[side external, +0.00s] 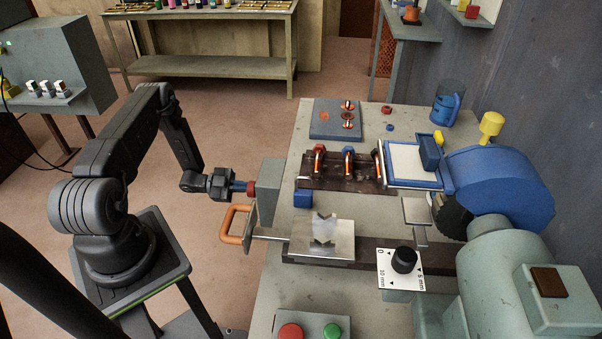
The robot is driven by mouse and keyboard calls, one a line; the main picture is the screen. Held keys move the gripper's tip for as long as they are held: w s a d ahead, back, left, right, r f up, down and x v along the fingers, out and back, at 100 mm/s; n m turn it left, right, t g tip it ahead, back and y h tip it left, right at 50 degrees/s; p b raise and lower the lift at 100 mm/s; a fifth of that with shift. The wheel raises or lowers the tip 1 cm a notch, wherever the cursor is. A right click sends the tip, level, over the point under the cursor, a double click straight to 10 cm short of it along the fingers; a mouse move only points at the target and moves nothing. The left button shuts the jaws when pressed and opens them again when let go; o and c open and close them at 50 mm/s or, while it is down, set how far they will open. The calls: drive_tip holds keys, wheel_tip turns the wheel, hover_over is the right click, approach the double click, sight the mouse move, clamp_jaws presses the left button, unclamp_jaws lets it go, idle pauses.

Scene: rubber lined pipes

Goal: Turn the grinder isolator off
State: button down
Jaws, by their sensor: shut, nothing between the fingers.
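A grey box (270,179) stands at the left edge of the bench, with a red knob (251,188) on its left face; this looks like the grinder isolator. The knob's angle and any markings on the box are too small or hidden to read. The grinder has a blue wheel guard (497,183) and a pale green motor (500,270) at the right.
An orange handle (233,222) sticks out just below my gripper. A metal V-block (323,238) and a black dial knob (404,259) are on the bench (285,285). Red (290,332) and green (332,331) buttons are at the front.

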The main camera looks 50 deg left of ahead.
drive_tip(key=shift+w+d+f, duration=0.2)
drive_tip(key=shift+d, duration=0.4)
drive_tip(key=shift+s+d+f, duration=0.55)
drive_tip(key=shift+s+d, duration=0.2)
drive_tip(key=shift+f, duration=0.1)
drive_tip(key=v, duration=0.6)
drive_tip(key=shift+w+a, duration=0.25)
drive_tip(key=shift+a, duration=0.05)
idle(0.3)
